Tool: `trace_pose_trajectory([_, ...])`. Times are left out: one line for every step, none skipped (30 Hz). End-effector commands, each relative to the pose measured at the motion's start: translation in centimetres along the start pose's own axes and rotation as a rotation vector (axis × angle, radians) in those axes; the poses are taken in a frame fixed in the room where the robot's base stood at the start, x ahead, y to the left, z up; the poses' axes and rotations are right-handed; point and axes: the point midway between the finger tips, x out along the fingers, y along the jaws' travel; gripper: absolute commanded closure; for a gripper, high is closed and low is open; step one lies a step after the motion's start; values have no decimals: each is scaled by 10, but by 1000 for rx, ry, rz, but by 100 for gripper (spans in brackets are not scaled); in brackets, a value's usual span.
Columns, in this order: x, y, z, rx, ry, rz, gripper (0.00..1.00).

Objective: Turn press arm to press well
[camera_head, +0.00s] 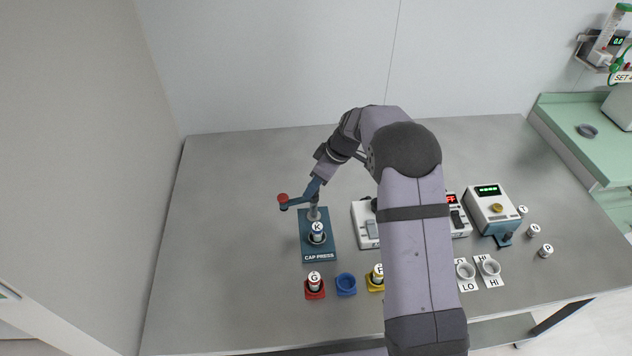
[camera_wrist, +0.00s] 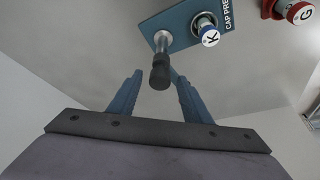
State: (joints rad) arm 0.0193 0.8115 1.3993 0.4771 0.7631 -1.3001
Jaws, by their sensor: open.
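The blue cap press plate (camera_head: 319,252) lies on the grey table, marked CAP PRESS; it also shows in the wrist view (camera_wrist: 181,22). Behind the well, a grey post (camera_head: 313,212) carries the blue press arm (camera_head: 298,200), which points left, away from the well, and ends in a red knob (camera_head: 282,198). My gripper (camera_head: 314,188) is open at the post's top. In the wrist view, the post's dark top (camera_wrist: 160,76) shows between the fingertips; the red knob is not visible there.
A G vial (camera_head: 314,281) in a red holder, an empty blue holder (camera_head: 346,284) and a yellow holder (camera_head: 375,285) stand in front. White devices (camera_head: 492,210) and LO and HI stands (camera_head: 489,267) are at right. The table's left side is clear.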

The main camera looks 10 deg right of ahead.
Motion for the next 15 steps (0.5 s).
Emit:
trace_pose_trajectory([0,0,0,0,0,0,56])
trace_pose_trajectory([0,0,0,0,0,0,58])
trace_pose_trajectory([0,0,0,0,0,0,68])
trace_pose_trajectory([0,0,0,0,0,0,75])
trace_pose_trajectory([0,0,0,0,0,0,82])
trace_pose_trajectory([0,0,0,0,0,0,92])
trace_pose_trajectory([0,0,0,0,0,0,99])
trace_pose_trajectory([0,0,0,0,0,0,100])
trace_pose_trajectory([0,0,0,0,0,0,100])
trace_pose_trajectory([0,0,0,0,0,0,100])
trace_pose_trajectory([0,0,0,0,0,0,100])
trace_pose_trajectory([0,0,0,-1,0,0,100])
trace_pose_trajectory([0,0,0,-2,0,-1,100])
trace_pose_trajectory([0,0,0,-5,0,-2,100])
trace_pose_trajectory([0,1,0,-9,1,-3,100])
